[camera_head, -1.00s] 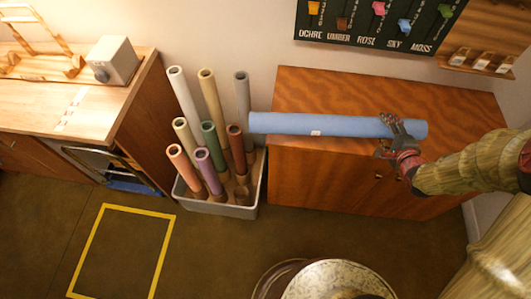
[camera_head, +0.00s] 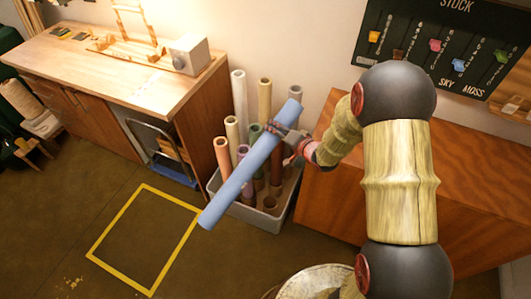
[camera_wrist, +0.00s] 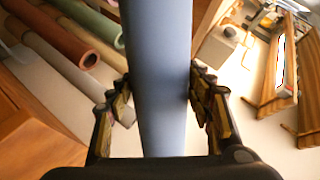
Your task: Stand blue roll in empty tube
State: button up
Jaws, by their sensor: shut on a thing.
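The blue roll (camera_head: 250,166) is held by my gripper (camera_head: 282,140), which is shut around its upper part. The roll slants, its lower end to the front left and its upper end to the back right, above and in front of the tube bin. In the wrist view the blue roll (camera_wrist: 158,80) runs between the two fingers. The grey bin (camera_head: 264,219) holds several upright tubes with coloured rolls. A short brown open tube (camera_head: 270,204) stands near the bin's front right; I cannot tell surely that it is empty. The held roll hides part of the bin.
A wooden workbench (camera_head: 110,62) with a grey box (camera_head: 189,54) stands left of the bin. A wooden cabinet (camera_head: 330,215) stands at right. A yellow floor square (camera_head: 120,262) lies front left. My arm covers much of the right side.

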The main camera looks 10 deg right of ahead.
jog(key=w+f+n+t+y+b, duration=0.1)
jog(key=f+n+b, duration=0.5)
jog(key=f, duration=0.9)
jog(key=w+f+n+t+y+b, duration=0.2)
jog(key=f+n+b, duration=0.5)
jog(key=f, duration=0.8)
jog(key=shift+w+a+f+t+b, duration=0.3)
jog(key=shift+w+b, duration=0.1)
jog(key=shift+b, duration=0.95)
jog(key=o, duration=1.8)
jog(key=shift+c, duration=0.2)
jog(key=shift+s+f, duration=0.1)
jog(key=v, duration=1.2)
